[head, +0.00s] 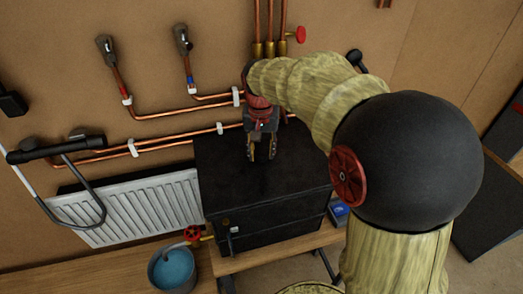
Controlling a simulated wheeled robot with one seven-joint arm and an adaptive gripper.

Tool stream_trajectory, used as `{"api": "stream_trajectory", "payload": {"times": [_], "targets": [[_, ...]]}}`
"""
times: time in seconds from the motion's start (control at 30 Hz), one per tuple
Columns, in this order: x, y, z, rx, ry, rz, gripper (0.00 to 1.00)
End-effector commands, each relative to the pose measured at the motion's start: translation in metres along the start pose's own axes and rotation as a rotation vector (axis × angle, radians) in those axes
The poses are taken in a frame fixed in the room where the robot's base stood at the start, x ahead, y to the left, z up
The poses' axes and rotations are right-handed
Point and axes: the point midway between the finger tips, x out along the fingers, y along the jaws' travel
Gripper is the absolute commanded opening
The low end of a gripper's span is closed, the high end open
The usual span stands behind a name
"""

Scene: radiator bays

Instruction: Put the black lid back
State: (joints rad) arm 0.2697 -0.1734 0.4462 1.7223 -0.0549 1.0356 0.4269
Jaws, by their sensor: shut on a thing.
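A black box (270,238) stands on the wooden bench, with a latch on its front. The black lid (225,175) is its wide flat top, lying over the box and looking roughly level. I cannot tell whether the lid rests fully on the box or sits slightly above it. My gripper (262,157) points down at the middle of the lid. Its fingers are shut on the lid, but the part between them is dark and hard to make out. My arm hides the lid's far right corner.
A white radiator (135,208) stands left of the box. A bucket of blue water (173,270) and a red-handled valve (193,234) are at its front left. A small blue item (339,210) lies right of the box. Copper pipes (190,108) run along the wall behind.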

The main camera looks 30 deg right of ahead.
Motion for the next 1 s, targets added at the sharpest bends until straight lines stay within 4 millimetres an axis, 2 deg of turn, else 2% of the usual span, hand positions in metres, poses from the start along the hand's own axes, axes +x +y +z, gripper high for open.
{"api": "stream_trajectory", "payload": {"times": [0.43, 0.47, 0.8, 1.0], "targets": [[0.0077, -0.0002, 0.0005, 0.000, 0.002, -0.001, 0.00], [0.0071, -0.0002, 0.0005, 0.000, 0.002, -0.001, 0.38], [0.0073, 0.0000, 0.0008, 0.000, 0.000, 0.000, 0.57], [0.0075, 0.0000, 0.0009, 0.000, 0.000, 0.000, 0.57]]}}
